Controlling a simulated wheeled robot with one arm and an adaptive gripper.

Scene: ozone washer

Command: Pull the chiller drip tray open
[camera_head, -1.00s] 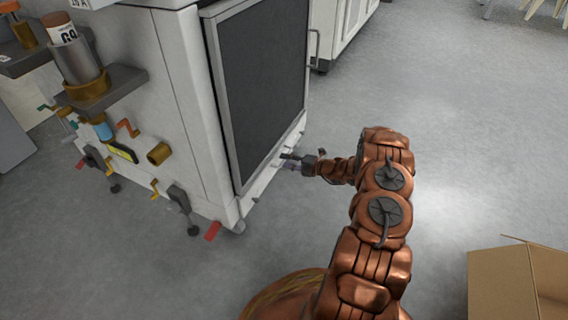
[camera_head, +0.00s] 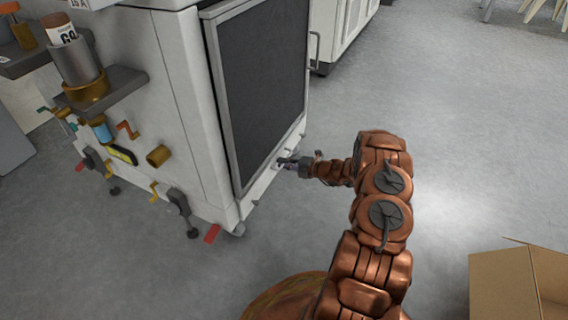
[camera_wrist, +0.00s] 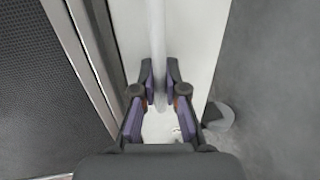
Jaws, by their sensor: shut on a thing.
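The chiller drip tray (camera_head: 263,184) is the low white strip under the dark panel of the white machine. Its face (camera_wrist: 205,35) fills the middle of the wrist view. A pale upright-looking bar, the tray's handle (camera_wrist: 157,35), runs down between my fingers there. My gripper (camera_wrist: 159,86) has one finger on each side of the bar and is shut on it near the bar's lower end in the picture. In the head view my gripper (camera_head: 289,163) is small at the tray's front. Whether the tray stands out from the machine cannot be told.
The dark framed panel (camera_head: 262,85) rises just above the tray. A caster wheel (camera_wrist: 218,116) shows near the tray in the wrist view. Grey floor (camera_head: 445,150) is clear to the right. An open cardboard box (camera_head: 503,285) stands at the lower right.

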